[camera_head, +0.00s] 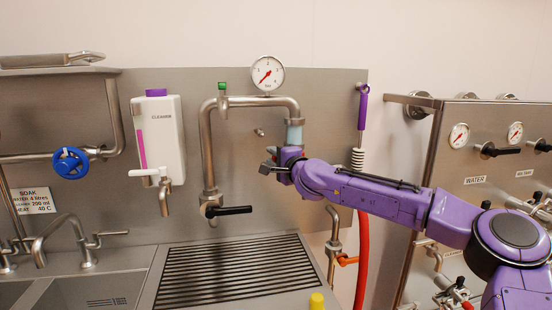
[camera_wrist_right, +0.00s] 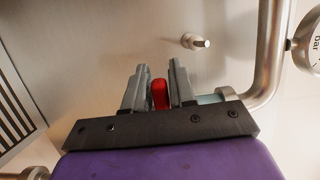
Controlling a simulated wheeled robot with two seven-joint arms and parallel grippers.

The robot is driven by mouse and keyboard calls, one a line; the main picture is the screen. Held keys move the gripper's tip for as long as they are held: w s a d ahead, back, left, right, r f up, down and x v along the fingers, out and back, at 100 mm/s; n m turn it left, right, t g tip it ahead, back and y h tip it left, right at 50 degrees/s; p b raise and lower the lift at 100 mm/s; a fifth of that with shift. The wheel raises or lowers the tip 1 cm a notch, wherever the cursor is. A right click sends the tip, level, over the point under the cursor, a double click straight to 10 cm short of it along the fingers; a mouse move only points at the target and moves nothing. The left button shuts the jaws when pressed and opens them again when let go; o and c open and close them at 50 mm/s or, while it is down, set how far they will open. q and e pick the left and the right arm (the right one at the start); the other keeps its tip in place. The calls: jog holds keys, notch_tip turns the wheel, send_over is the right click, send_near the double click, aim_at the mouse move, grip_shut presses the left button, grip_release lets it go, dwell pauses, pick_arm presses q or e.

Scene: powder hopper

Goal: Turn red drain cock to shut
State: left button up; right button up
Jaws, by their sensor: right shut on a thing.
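The red drain cock's handle (camera_wrist_right: 160,95) shows in the wrist view as a short, rounded red piece between the two grey fingers of my right gripper (camera_wrist_right: 158,84). The gripper is shut on it. In the head view my right gripper (camera_head: 270,165) is at the lower end of the light-blue sight glass (camera_head: 294,135) on the bent steel pipe. The cock's body and exact handle angle cannot be made out. My left gripper is in neither view.
A black-handled valve (camera_head: 232,210) sits left of and below the gripper. A pressure gauge (camera_head: 267,75) stands above. A red hose (camera_head: 362,250) and a small orange-red handle (camera_head: 347,261) are below my right arm. A slatted drainer (camera_head: 235,272) lies in front.

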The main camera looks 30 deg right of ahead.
jog(key=o, duration=0.7)
jog(key=shift+d+r, duration=0.1)
jog(key=shift+d, duration=0.1)
jog(key=shift+o, duration=0.6)
jog(key=shift+s, duration=0.15)
jog(key=s+a, duration=0.2)
jog(key=s, duration=0.6)
jog(key=shift+s+a+b, duration=0.15)
jog(key=shift+s+b, duration=0.2)
jog(key=shift+b, duration=0.05)
